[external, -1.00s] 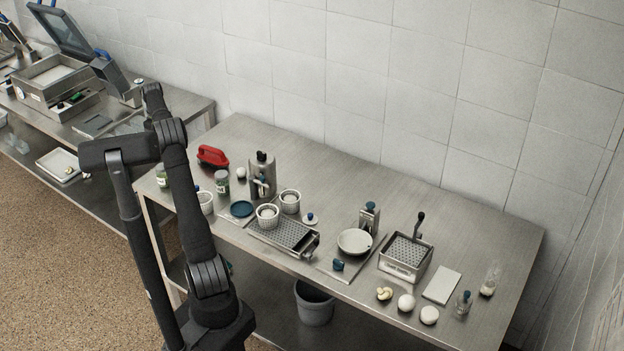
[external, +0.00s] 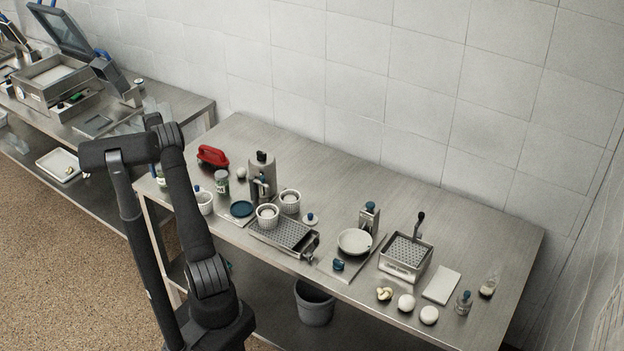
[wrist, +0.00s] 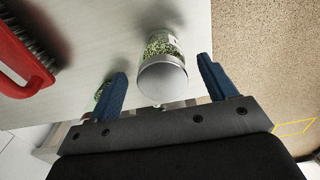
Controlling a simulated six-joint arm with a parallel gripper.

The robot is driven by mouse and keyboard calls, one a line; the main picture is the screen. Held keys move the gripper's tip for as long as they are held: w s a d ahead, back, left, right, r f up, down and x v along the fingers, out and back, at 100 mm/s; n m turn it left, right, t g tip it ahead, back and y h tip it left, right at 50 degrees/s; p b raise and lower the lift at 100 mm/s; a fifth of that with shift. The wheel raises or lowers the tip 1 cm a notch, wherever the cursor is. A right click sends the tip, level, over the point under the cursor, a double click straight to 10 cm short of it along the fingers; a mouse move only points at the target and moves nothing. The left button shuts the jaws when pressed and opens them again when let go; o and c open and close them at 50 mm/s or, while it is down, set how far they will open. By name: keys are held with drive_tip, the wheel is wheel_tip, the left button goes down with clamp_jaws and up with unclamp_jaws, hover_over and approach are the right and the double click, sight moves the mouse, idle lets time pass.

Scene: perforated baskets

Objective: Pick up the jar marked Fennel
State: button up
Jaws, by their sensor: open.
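A clear jar (wrist: 162,74) with green contents and a plain grey end facing the camera shows in the wrist view. It lies in the gap between the blue fingers of my gripper (wrist: 163,66), which is open. Part of another green-filled thing (wrist: 103,91) shows behind the left finger. In the external view, a jar with green contents (external: 222,182) stands near the table's left end. Another jar (external: 161,178) is partly visible beside my arm, which hides most of my gripper there.
A red brush (external: 212,155) lies close by, also at the left of the wrist view (wrist: 20,62). A white cup (external: 205,203), a blue-topped dish (external: 242,209) and a tall grey dispenser (external: 262,178) crowd the right side. The table edge is near.

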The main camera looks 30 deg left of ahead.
drive_tip(key=f, duration=0.5)
drive_tip(key=shift+s+a, duration=0.1)
drive_tip(key=shift+a, duration=0.3)
drive_tip(key=c, duration=1.2)
